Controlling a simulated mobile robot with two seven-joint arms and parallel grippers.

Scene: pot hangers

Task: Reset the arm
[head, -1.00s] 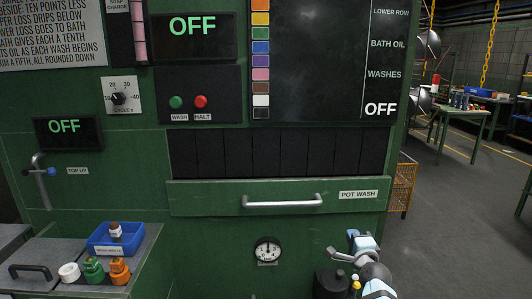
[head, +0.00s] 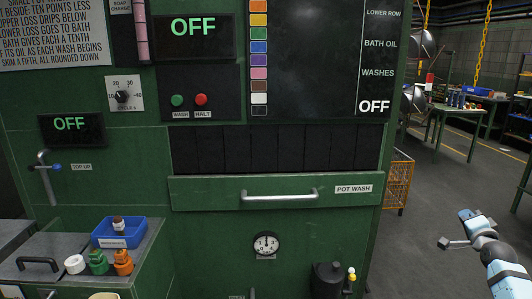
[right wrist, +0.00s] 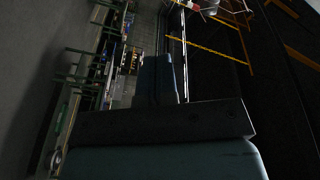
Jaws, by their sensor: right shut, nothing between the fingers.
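My right gripper (head: 466,228) is at the lower right of the head view, beside the green wash machine (head: 330,225) and over the open floor. It is shut and empty, touching nothing that I can see. In the right wrist view its two blue-grey fingers (right wrist: 158,78) lie together. My left gripper is in neither view.
A blue bin (head: 119,232) and small bottles sit at the left. An orange wire crate (head: 398,185) stands behind the machine's right side.

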